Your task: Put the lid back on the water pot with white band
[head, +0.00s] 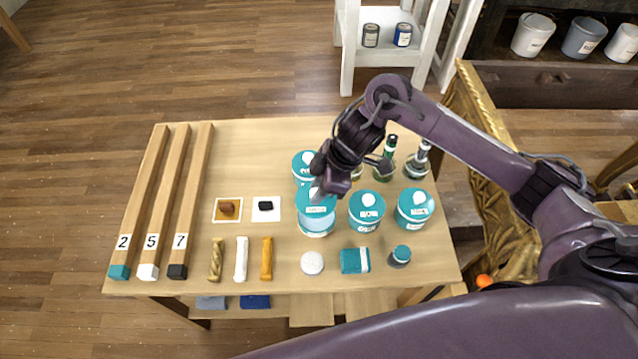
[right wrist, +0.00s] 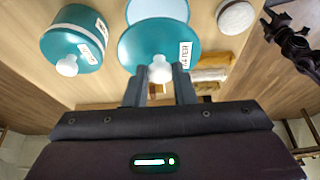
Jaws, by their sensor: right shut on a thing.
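My right gripper (head: 322,186) is shut on the white knob of a teal lid (head: 315,203). The lid also shows in the right wrist view (right wrist: 160,48), with a white label reading WATER. It hangs over the far part of an open teal pot (head: 316,231), offset from its opening. The pot's pale interior shows in front of the lid and beyond it in the right wrist view (right wrist: 158,9). I cannot tell the exact gap between lid and rim. My left gripper is not identifiable in either view.
Lidded teal pots stand behind (head: 303,161) and to the right (head: 366,212), (head: 415,208). Bottles (head: 386,160) stand behind. A white round pad (head: 312,263), teal block (head: 354,261) and small jar (head: 400,256) lie in front. Numbered bars (head: 192,190) lie left on the table (head: 250,145).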

